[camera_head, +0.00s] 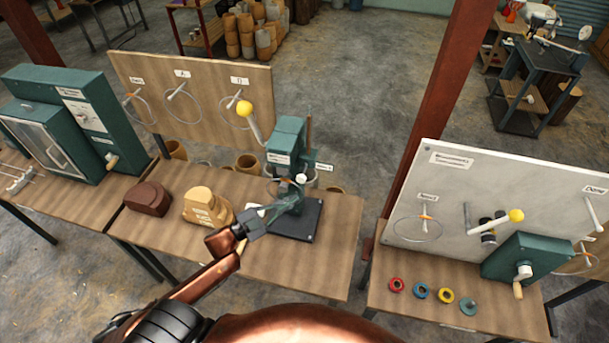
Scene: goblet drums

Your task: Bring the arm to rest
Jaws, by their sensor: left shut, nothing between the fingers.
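My left gripper (288,203) is at the end of the copper-coloured arm that comes in from the lower left. It is shut and empty. It reaches over the middle wooden table (300,262), in front of the green press-like machine (288,140) and over its dark base plate (306,222). I cannot tell whether the fingertips touch the machine. My right gripper is not in view.
A brown block (147,198) and a tan block (207,205) sit left of the gripper. A wooden board (205,95) stands behind. Left is a green cabinet (70,115). On the right table, several coloured rings (420,291) lie before a green crank box (525,257).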

